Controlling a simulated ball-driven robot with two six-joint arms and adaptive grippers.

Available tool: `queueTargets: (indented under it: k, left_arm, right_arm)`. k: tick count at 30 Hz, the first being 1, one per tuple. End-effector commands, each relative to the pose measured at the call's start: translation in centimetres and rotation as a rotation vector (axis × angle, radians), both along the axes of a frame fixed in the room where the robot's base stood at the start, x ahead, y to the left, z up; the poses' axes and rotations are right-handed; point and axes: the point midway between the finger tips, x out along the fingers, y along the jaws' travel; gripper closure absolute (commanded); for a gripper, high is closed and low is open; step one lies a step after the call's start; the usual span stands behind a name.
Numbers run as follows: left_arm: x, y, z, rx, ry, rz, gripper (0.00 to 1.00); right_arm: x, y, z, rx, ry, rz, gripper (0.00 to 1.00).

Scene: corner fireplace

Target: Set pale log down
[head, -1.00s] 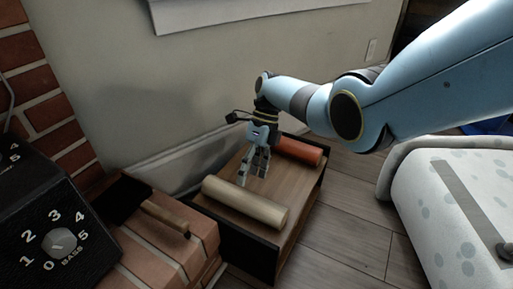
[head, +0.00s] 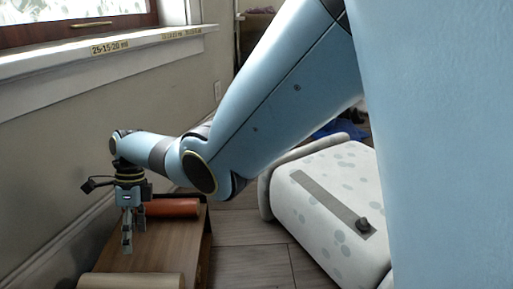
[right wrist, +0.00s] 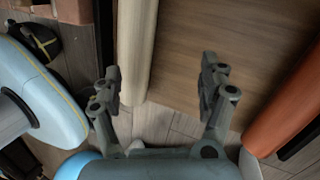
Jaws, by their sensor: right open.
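The pale log (head: 130,281) lies on the wooden top of a low box (head: 165,243), cut off by the bottom of the head view. In the right wrist view the pale log (right wrist: 137,45) runs along the left part of the wooden top. My right gripper (head: 132,235) is open and empty, pointing down over the box between the pale log and an orange-red log (head: 172,207). The right wrist view shows its two fingers (right wrist: 160,75) spread, with nothing gripped between them. My left gripper is not in view.
The orange-red log also shows at the right of the wrist view (right wrist: 287,105). A white spotted padded seat (head: 330,215) stands right of the box, with plank floor (head: 245,245) between. A wall and window sill (head: 110,45) bound the left side.

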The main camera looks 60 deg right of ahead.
Motion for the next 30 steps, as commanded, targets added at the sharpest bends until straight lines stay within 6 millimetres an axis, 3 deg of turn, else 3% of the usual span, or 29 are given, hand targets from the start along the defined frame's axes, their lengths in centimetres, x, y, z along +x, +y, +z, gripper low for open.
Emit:
queueTargets:
  k: [2, 5, 8, 11, 14, 17, 23, 27, 30]
  left_arm:
    - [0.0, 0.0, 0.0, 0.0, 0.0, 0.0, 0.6]
    - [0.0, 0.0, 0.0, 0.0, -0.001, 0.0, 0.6]
    - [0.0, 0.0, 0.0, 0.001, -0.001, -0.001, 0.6]
    - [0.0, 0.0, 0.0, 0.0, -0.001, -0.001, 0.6]
    - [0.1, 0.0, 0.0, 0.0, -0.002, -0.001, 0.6]
    - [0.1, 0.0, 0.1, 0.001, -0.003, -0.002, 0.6]
    - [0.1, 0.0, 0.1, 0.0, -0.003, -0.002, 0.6]
    - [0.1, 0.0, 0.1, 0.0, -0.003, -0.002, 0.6]
    - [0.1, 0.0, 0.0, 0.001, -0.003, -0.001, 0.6]
  right_arm:
    - [-0.5, -0.6, -1.9, -0.037, -0.196, 0.13, 0.24]
    - [-0.8, -1.3, -2.0, -0.125, -0.49, 0.337, 0.24]
    - [-1.6, -1.8, 0.1, -0.245, -0.741, 0.535, 0.24]
    - [-3.0, -2.1, 3.4, -0.382, -0.946, 0.712, 0.24]
    - [-6.0, -2.3, 6.2, -0.539, -1.096, 0.899, 0.24]
    - [-10.5, -2.8, 6.1, -0.675, -1.145, 1.104, 0.24]
    - [-22.6, -3.6, 3.8, -0.908, -1.097, 1.602, 0.24]
    - [-30.4, -3.6, 4.7, -1.046, -1.032, 1.951, 0.24]
    - [-33.8, -3.5, 5.7, -1.113, -0.994, 2.121, 0.24]
